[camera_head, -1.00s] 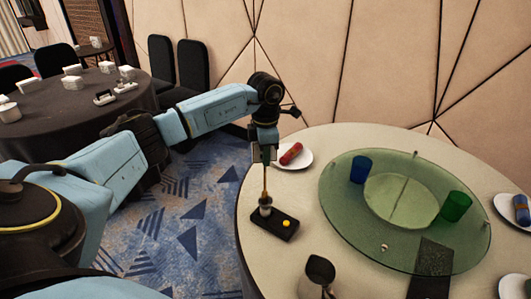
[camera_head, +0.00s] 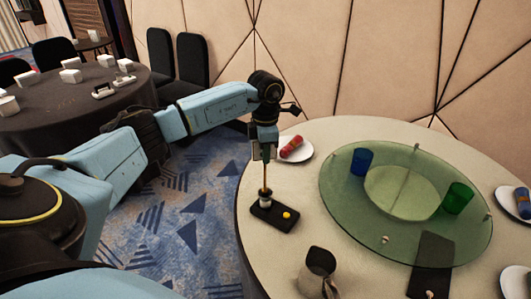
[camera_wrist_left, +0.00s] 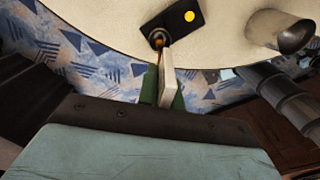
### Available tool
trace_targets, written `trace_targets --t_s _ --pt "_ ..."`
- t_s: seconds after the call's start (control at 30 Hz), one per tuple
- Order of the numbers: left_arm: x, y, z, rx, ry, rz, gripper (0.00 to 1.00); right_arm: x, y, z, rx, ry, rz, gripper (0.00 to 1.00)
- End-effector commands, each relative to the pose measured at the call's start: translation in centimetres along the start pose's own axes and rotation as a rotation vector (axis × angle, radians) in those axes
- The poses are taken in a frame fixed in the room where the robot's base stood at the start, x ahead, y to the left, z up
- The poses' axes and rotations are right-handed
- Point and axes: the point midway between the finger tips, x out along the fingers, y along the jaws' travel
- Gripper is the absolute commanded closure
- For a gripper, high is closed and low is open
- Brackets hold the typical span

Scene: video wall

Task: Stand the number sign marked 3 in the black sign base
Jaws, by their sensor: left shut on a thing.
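My left gripper (camera_head: 264,152) is shut on the number sign. In the left wrist view its pale plate (camera_wrist_left: 168,85) is between the green fingers (camera_wrist_left: 160,92). The sign's thin brown post (camera_head: 265,178) points straight down from the gripper. Its lower end meets the round socket on the black sign base (camera_head: 276,219); I cannot tell how deep it sits. The base lies flat near the left edge of the round table and has a yellow dot; it also shows in the left wrist view (camera_wrist_left: 180,28). The sign's number is not visible. My right gripper is out of view.
A glass turntable (camera_head: 345,205) with blue and green cups fills the table's middle. Carpet lies left of the table.

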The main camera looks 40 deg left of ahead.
Motion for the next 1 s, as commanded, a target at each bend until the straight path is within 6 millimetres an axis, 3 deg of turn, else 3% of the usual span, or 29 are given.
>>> trace_targets --t_s 1.0 --pt "2.9 0.0 0.0 0.0 0.0 0.0 1.0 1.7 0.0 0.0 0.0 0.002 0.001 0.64"
